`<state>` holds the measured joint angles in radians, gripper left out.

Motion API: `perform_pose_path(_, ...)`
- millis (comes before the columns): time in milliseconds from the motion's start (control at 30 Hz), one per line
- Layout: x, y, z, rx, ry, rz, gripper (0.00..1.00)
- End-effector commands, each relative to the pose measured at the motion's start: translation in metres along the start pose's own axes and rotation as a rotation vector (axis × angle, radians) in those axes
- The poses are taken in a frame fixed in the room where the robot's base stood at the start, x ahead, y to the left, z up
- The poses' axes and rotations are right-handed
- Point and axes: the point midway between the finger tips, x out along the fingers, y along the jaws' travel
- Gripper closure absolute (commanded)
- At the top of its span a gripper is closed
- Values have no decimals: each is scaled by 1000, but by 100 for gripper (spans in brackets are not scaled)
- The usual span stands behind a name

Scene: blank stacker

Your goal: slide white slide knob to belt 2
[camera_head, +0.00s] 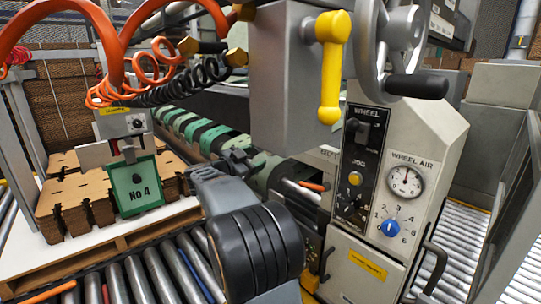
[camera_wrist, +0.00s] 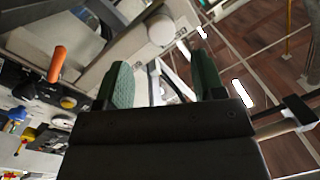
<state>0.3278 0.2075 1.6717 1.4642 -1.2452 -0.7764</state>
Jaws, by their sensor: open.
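I cannot pick out the white slide knob or a belt 2 mark with certainty in either view. My gripper (camera_head: 237,160) reaches out in front of the machine, left of the control panel, in the head view. In the wrist view my gripper (camera_wrist: 163,82) has its two green-padded fingers wide apart, with nothing held between them. The control panel (camera_head: 385,185) carries black switches, a yellow button, a blue knob (camera_head: 390,228) and a round gauge (camera_head: 405,181). My arm hides part of the machine behind it.
A yellow lever (camera_head: 330,70) and a handwheel (camera_head: 385,45) stand above the panel. Orange hoses (camera_head: 110,50) hang at upper left. Stacked cardboard blanks (camera_head: 75,200) sit on a pallet at left, beside rollers (camera_head: 165,275). An orange handle (camera_wrist: 56,64) shows in the wrist view.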

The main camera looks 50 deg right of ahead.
Motion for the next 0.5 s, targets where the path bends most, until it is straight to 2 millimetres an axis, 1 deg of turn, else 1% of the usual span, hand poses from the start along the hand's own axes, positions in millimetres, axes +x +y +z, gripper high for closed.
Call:
perform_pose_path(33, 11, 2, 2, 1, 2, 4, 37)
perform_pose_path(200, 42, 1, 2, 0, 2, 1, 37)
perform_pose_path(333, 60, 1, 1, 0, 1, -1, 37)
perform_pose_path(500, 76, 0, 1, 0, 0, -2, 37)
